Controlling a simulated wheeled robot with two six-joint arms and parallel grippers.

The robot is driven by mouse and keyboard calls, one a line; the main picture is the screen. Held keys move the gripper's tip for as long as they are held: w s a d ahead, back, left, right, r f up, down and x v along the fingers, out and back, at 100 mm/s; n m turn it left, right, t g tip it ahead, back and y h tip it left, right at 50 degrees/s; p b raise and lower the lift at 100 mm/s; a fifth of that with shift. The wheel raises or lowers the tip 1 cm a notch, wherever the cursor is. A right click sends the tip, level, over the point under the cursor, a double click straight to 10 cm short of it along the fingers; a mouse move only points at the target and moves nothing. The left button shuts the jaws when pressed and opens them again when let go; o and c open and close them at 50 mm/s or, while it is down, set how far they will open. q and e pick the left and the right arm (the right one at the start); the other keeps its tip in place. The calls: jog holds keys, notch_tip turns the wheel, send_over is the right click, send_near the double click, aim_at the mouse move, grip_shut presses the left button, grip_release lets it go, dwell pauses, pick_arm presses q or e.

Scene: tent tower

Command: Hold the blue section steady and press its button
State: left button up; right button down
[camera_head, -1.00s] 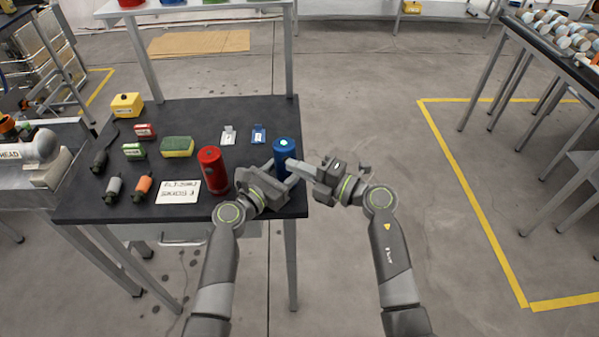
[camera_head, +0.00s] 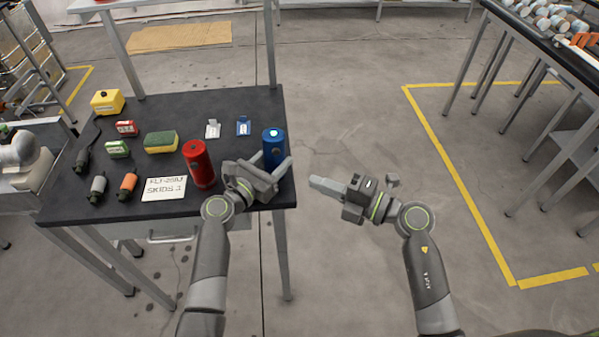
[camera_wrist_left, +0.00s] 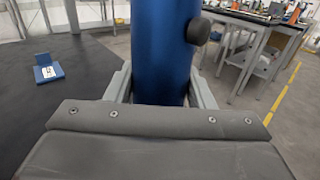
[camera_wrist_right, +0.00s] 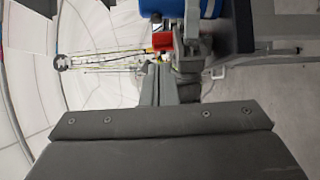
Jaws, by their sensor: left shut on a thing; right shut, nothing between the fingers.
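The blue section (camera_head: 273,148) is an upright blue cylinder near the right edge of the dark table, with a glowing teal-white spot on top (camera_head: 273,134). My left gripper (camera_head: 272,172) is shut on it, its fingers on either side of the blue body (camera_wrist_left: 162,50) in the left wrist view. A dark round knob (camera_wrist_left: 198,31) sticks out of its side there; I cannot tell if it is the button. My right gripper (camera_head: 316,184) is shut and empty, apart from the blue section, beyond the table edge. Its closed fingers show in the right wrist view (camera_wrist_right: 158,88).
A red cylinder (camera_head: 199,163) stands just left of my left gripper. A white sign (camera_head: 164,188), a green-yellow block (camera_head: 160,142), a blue card holder (camera_head: 243,126) and several small items lie on the table (camera_head: 225,103). Open floor is right of the table.

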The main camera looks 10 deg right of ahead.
pick_arm(q)
jog(key=shift+r, duration=0.1)
pick_arm(e)
jog(key=shift+v, duration=1.1)
pick_arm(q)
jog(key=o, duration=1.4)
jog(key=shift+c, duration=0.2)
